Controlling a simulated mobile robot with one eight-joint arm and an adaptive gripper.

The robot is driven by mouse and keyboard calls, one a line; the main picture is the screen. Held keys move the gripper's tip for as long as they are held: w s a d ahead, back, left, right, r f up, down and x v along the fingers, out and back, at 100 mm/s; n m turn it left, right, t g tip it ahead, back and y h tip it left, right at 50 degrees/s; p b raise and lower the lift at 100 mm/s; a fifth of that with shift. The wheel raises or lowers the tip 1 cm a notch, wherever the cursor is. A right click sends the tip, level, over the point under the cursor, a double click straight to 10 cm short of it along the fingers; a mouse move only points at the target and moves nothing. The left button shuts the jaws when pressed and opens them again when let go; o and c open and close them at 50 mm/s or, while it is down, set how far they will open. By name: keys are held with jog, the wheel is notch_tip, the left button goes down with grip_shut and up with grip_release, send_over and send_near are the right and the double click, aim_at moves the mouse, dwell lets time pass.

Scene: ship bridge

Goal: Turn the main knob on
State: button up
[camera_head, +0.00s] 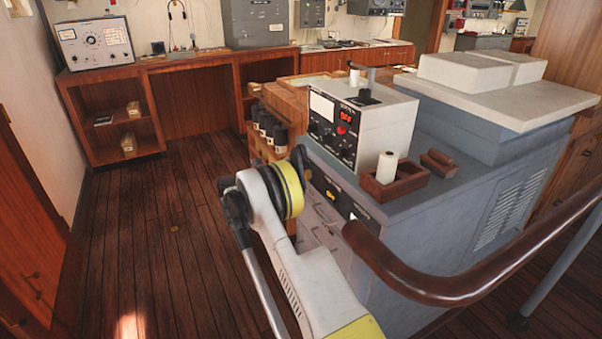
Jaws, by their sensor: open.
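A white instrument box (385,125) with a black front panel (330,128) stands on the grey console. The panel has a pale meter, a lit red display (346,113), a red knob or button (341,130) below it, and small dark controls along its lower part. No label that I can read marks a main knob, and I cannot tell any knob's setting. My arm (300,270) rises from the bottom to a yellow-banded joint in front of the console's left side. I cannot make out my gripper's fingers.
A brown wooden tray (398,186) with a white roll stands right of the box on the grey console (450,215). A brown handrail (440,290) crosses in front at right. Several dark cylinders (268,130) stand left of the box. The wooden floor (165,230) at left is clear.

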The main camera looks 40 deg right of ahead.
grip_shut()
jog(key=shift+m, duration=0.5)
jog(key=m, duration=0.4)
jog(key=shift+m, duration=0.4)
jog(key=m, duration=0.6)
dwell(0.4)
